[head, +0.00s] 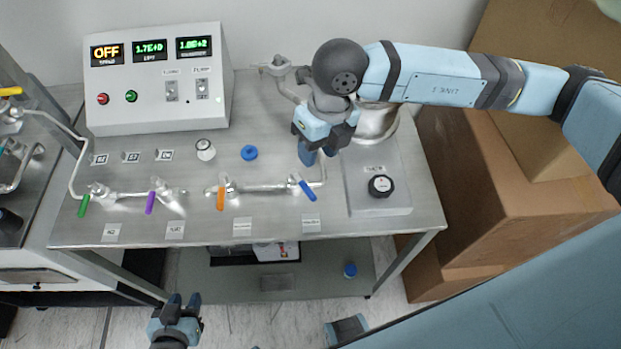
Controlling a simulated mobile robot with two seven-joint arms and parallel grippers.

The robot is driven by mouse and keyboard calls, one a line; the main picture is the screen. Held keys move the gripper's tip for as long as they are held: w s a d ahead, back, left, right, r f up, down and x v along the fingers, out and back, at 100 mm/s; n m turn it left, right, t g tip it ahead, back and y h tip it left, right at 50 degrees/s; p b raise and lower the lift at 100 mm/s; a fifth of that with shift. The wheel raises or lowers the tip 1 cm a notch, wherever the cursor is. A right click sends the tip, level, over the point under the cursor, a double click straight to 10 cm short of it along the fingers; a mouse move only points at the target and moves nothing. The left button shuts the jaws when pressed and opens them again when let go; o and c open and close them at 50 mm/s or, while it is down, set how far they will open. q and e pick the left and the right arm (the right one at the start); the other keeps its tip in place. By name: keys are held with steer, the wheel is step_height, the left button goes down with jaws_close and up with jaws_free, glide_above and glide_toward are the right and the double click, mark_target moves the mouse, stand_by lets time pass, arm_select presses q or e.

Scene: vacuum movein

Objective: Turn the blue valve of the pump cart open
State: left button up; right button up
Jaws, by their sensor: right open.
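The blue valve (302,187) is a small lever handle at the right end of the front pipe on the pump cart's metal top (205,228). The handle lies slanted, its lower end toward the front right. My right gripper (325,150) points down just behind the handle and a little to its right. It is open, with no object visible between its fingers, and looks apart from the handle. My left gripper (184,299) is low in front of the cart, open and empty.
An orange valve handle (221,198) shares the pipe; purple (150,202) and green (84,206) handles are further left. A control box (157,85) is at the back left. Cardboard boxes (510,195) stack at right.

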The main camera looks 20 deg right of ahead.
mark_target(309, 189)
steer(key=f, duration=0.3)
steer(key=a+f, duration=0.1)
steer(key=f, duration=0.2)
steer(key=f+p, duration=0.1)
steer(key=f, duration=0.2)
steer(key=shift+s+a+f, duration=0.2)
steer(key=shift+a, duration=0.2)
steer(key=shift+f, duration=0.5)
jaws_close()
